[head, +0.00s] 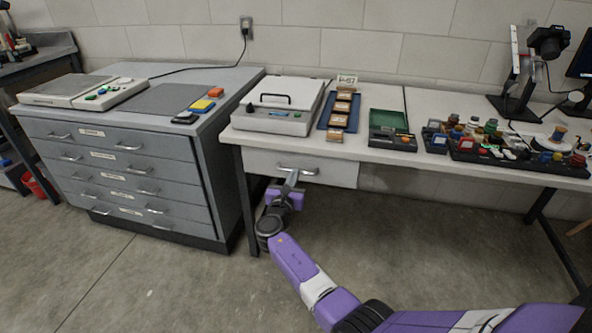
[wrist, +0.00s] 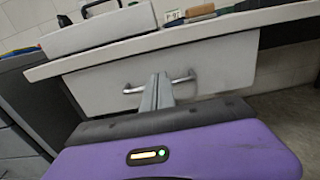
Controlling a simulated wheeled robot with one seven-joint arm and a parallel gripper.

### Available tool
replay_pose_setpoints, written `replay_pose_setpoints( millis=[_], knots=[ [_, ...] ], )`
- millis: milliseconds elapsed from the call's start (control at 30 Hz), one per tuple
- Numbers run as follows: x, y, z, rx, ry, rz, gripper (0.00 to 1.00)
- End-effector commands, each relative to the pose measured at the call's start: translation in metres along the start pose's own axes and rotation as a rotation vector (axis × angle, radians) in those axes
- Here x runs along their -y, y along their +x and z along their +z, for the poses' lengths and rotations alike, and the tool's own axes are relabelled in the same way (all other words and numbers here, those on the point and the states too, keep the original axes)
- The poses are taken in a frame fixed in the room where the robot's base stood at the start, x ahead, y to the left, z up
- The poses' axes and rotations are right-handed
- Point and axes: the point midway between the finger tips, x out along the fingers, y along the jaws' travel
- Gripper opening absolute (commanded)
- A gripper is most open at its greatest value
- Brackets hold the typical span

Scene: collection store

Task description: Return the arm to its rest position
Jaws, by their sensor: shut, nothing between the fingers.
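My purple arm reaches forward from the lower right in the head view. My gripper (head: 291,178) is at the front of the white table drawer (head: 335,172), close to its metal bar handle (head: 311,171). In the wrist view my gripper (wrist: 159,78) is shut, with its fingers together in front of the middle of the drawer handle (wrist: 184,78). I cannot tell whether the fingertips touch the handle. Nothing shows between the fingers. The drawer front (wrist: 222,65) looks flush under the tabletop.
On the white table (head: 385,156) stand a lidded device (head: 292,90), a blue tray (head: 330,124), a green-lined box (head: 388,122) and several small colored items. A grey drawer cabinet (head: 120,160) stands left of the table. The concrete floor (head: 160,290) in front is clear.

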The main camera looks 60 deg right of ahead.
Motion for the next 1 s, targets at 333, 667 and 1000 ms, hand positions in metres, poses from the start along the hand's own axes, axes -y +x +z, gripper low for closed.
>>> replay_pose_setpoints(
  millis=[333, 667, 1000],
  knots=[
    [-0.001, -0.061, 0.0, -0.001, -0.002, 0.004, 0.0],
    [-0.001, -0.072, -0.001, 0.0, -0.001, 0.002, 0.0],
    [-0.019, -0.072, -0.005, -0.045, 0.209, 0.07, 0.0]
  ],
)
